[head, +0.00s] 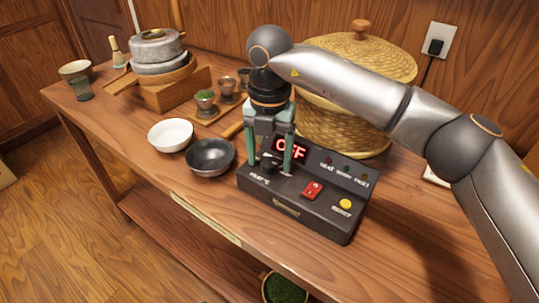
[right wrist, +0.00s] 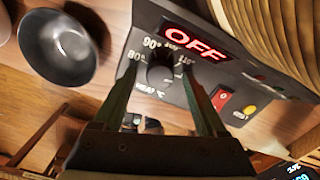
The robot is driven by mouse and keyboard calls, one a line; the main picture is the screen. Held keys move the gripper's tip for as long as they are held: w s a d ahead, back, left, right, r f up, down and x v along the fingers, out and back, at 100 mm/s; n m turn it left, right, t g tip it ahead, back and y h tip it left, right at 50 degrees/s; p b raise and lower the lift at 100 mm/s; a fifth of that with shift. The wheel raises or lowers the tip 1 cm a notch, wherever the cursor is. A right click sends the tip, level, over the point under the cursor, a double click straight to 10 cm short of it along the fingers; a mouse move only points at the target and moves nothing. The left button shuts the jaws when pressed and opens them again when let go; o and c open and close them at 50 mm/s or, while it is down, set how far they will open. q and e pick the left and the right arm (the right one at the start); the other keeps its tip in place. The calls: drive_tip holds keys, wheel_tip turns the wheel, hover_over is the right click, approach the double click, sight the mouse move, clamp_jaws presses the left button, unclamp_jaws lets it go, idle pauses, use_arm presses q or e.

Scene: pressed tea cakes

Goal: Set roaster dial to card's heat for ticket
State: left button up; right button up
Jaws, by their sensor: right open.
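The roaster's black control box (head: 310,195) stands at the table's front, with its lit red display (head: 291,149) reading OFF. The black dial (right wrist: 160,74) shows in the right wrist view with marks around it, among them 80°, 90° and what looks like 110°. I cannot tell where its pointer sits. My right gripper (head: 270,160) is open, pointing down over the dial, with one finger on each side of it. I cannot tell whether the fingers touch it. My left gripper is not in view. No readable card or ticket shows.
A red switch (head: 312,190) and a yellow button (head: 345,204) are right of the dial. A black bowl (head: 210,157) and a white bowl (head: 170,135) stand to the left. A large woven basket (head: 345,120) is close behind. A white-edged item (head: 436,176) is partly hidden by my right arm.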

drive_tip(key=shift+c, duration=0.3)
clamp_jaws()
idle(0.3)
